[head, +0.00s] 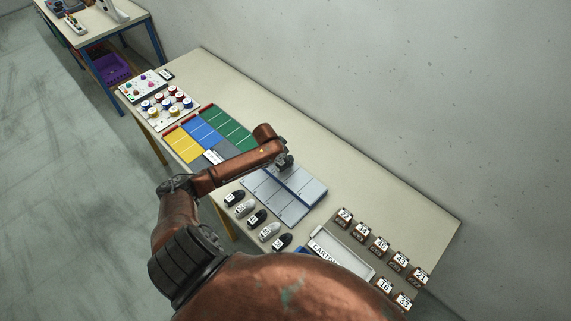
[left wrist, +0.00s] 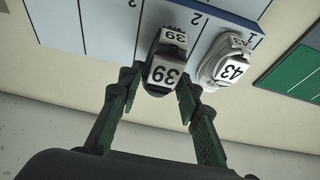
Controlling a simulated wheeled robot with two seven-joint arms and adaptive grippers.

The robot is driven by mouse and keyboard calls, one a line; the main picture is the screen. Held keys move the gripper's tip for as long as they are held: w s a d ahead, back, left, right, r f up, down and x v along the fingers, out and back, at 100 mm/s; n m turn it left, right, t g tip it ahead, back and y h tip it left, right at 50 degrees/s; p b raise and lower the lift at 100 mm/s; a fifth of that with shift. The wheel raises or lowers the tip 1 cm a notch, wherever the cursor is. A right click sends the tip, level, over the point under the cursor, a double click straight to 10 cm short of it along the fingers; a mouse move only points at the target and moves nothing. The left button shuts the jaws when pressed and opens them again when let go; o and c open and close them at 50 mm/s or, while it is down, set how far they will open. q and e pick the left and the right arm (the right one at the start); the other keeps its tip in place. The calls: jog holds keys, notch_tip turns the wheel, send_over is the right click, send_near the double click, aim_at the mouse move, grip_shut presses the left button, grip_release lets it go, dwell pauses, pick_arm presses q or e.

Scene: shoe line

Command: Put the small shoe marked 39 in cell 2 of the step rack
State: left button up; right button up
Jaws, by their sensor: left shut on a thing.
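The small shoe marked 39 (left wrist: 165,72) is black with white labels and shows in the left wrist view between the fingers of my left gripper (left wrist: 158,100). The fingers are shut on it. It is over the strip of the step rack (left wrist: 105,35) at number 2; whether it touches the surface I cannot tell. My right gripper is not in view.
Several black and grey shoes (head: 257,217) stand in a row before the rack. A carton tray (head: 342,250) and numbered blocks (head: 381,245) are to the right. Green (head: 228,128), blue and yellow panels are to the left. The rack's nearer strips look bare.

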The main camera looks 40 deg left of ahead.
aim_at(285, 164)
pick_arm(q)
jog(key=shift+w+f, duration=0.15)
jog(key=shift+f, duration=1.55)
jog(key=o, duration=1.2)
jog(key=shift+f, duration=0.1)
jog(key=shift+c, duration=0.2)
jog(key=v, duration=1.2)
